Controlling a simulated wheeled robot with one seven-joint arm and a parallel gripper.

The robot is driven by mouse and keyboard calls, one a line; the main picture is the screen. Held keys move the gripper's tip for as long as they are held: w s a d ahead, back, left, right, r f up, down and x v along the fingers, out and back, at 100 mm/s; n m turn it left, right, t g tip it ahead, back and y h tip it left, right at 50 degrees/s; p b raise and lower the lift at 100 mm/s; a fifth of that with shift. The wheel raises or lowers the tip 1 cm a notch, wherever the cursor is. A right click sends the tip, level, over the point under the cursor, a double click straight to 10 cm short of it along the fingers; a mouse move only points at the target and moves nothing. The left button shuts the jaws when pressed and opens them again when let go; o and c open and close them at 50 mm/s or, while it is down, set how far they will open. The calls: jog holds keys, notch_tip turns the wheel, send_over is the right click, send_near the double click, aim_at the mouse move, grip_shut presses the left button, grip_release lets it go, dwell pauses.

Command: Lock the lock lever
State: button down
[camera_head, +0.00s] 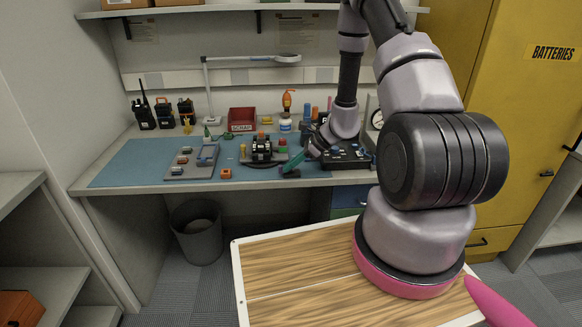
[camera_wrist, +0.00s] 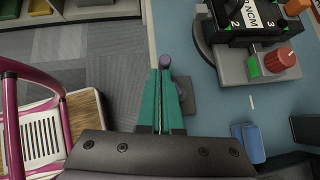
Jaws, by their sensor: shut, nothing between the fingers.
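My gripper (camera_wrist: 160,74) is shut and empty, its teal fingers together in the wrist view. A small purple knob (camera_wrist: 165,60) shows right at the fingertips, and a grey block (camera_wrist: 187,104) sits beside the right finger; this looks like the lock lever, but its full shape is hidden by the fingers. I cannot tell whether the fingers touch the knob. A grey cradle (camera_wrist: 228,68) with a black radio unit, a red knob (camera_wrist: 279,59) and a green piece stands to the right. In the head view my gripper (camera_head: 291,168) is low at the bench's front edge, right of the black unit (camera_head: 262,149).
The blue bench mat (camera_head: 125,165) is clear at its left. A grey tray (camera_head: 192,161) with several small parts, a red bin (camera_head: 242,118) and a lamp stand (camera_head: 208,92) are on the bench. A black panel (camera_head: 346,158) lies right of my gripper. Handheld radios stand at the back left.

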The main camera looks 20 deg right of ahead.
jog(key=shift+w+a, duration=0.2)
jog(key=shift+a, duration=0.45)
jog(key=shift+d, duration=0.1)
jog(key=shift+w+d, duration=0.15)
jog(key=shift+d, duration=0.6)
jog(key=shift+d, duration=0.1)
